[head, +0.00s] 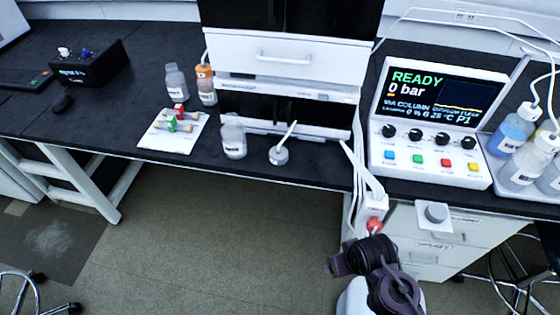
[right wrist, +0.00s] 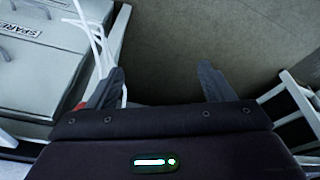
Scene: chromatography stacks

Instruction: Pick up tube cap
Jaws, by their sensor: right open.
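A small grey cap (head: 279,155) with a thin white tube sticking up from it sits on the black bench in the head view, in front of the white instrument; it looks like the tube cap. A clear bottle (head: 233,140) stands just left of it. My right gripper (right wrist: 160,85) is open and empty in the right wrist view, with bare floor between its fingers. In the head view my right arm is low, in front of the bench edge and right of the cap, well apart from it; its fingertips are hard to make out there. My left gripper is not in view.
White tubes (head: 362,175) hang over the bench edge near my right arm, by a red knob (head: 375,224). A control panel (head: 440,120) reading READY and bottles stand right. A white mat (head: 155,136) with small items lies left. Drawers (right wrist: 45,60) are close in the wrist view.

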